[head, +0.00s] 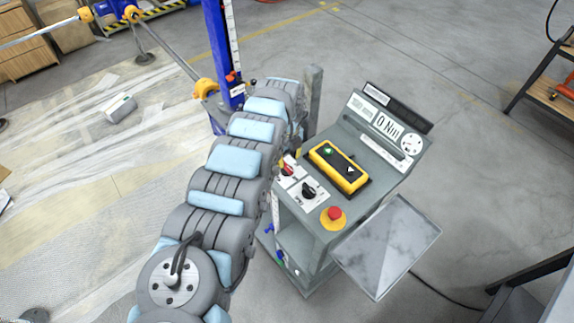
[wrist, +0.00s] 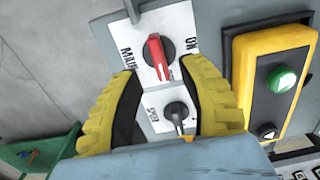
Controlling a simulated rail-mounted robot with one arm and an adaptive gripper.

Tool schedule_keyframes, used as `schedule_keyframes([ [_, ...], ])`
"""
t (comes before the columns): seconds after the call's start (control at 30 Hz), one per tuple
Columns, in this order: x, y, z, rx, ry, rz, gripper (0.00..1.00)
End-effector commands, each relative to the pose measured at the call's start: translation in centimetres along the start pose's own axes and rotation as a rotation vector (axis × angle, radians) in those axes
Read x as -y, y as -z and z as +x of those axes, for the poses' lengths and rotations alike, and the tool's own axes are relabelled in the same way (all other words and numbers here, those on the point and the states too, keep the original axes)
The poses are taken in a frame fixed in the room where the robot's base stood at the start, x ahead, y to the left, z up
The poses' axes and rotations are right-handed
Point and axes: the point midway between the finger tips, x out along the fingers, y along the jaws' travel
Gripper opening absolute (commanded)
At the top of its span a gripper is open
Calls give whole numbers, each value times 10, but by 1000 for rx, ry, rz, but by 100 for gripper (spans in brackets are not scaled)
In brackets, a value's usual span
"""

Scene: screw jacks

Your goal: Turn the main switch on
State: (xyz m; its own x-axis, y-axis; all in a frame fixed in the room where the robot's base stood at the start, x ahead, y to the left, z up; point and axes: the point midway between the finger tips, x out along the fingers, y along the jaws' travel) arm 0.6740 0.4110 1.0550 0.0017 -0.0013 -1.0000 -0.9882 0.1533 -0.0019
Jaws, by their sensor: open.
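The main switch (wrist: 157,57) is a red rotary knob on a white plate with a "MAIN" label and a partly legible "ON" label. It also shows in the head view (head: 288,170), partly beside my arm. My gripper (wrist: 158,68) has two yellow ribbed fingers, spread apart and empty. In the wrist view the fingertips lie to the left and right of the red knob, with a gap on each side. I cannot tell how far they are from the panel. In the head view my arm hides most of the gripper.
A black speed knob (wrist: 177,112) sits beside the main switch. The console also carries a yellow button box (head: 339,167) with a green button, a red emergency stop (head: 334,214) and a display (head: 388,124). A grey tray (head: 386,246) juts out at the front right.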

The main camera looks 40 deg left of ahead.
Motion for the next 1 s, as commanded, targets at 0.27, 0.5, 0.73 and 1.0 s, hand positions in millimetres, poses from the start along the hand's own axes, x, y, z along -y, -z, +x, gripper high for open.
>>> schedule_keyframes([
  [0.27, 1, 1, 29, -1, 0, 1, 41],
  [0.5, -1, 0, 42, 1, -1, -1, 41],
  [0.73, -1, 0, 44, 2, -2, 0, 41],
  [1.0, -1, 0, 44, 1, -2, 0, 2],
])
